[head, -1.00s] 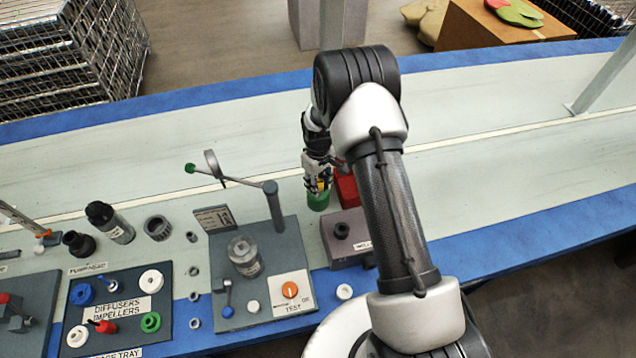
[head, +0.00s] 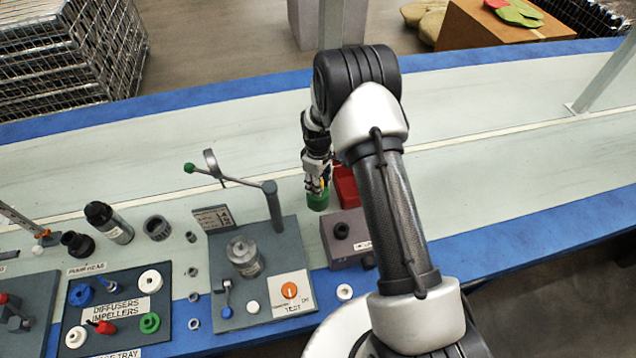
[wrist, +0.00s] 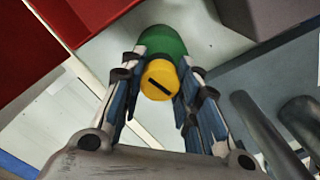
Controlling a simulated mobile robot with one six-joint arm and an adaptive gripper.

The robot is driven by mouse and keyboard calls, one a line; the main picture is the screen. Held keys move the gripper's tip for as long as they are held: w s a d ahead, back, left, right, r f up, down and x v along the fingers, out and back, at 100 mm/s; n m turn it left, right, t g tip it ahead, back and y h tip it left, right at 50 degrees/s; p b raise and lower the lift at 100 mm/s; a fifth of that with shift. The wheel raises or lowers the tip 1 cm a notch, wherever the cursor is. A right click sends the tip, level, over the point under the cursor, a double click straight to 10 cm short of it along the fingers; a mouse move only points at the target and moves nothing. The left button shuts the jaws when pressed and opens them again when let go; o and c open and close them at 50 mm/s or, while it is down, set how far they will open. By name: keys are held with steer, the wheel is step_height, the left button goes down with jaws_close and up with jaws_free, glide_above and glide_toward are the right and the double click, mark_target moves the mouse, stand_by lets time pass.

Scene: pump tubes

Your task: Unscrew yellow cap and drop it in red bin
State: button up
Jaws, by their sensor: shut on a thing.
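The yellow cap (wrist: 160,80) has a dark slot across its face and sits on the end of a green cylinder (wrist: 168,42) in the wrist view. My gripper (wrist: 159,73) is shut on the cap, one finger on each side. In the head view my gripper (head: 318,184) points down at the green cylinder (head: 317,200), and its fingers hide most of the cap. I cannot tell whether the cap is loose on the cylinder. The red bin (head: 346,184) stands just right of my gripper in the head view, partly behind my arm. Red walls (wrist: 75,18) fill the wrist view's upper left.
A grey block with a black knob (head: 341,230) stands close in front of the bin. Left of my gripper is a test stand with a green-tipped lever (head: 272,207). The parts tray (head: 120,335) lies farther left. The bench behind my gripper is clear.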

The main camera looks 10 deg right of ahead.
steer(key=shift+s+a, duration=0.1)
steer(key=shift+f+n, duration=0.1)
steer(key=shift+n, duration=1.7)
jaws_close()
jaws_free()
steer(key=n, duration=0.3)
steer(key=shift+b, duration=0.35)
jaws_close()
steer(key=shift+s+n, duration=0.1)
steer(key=shift+n, duration=1.8)
steer(key=n, duration=0.3)
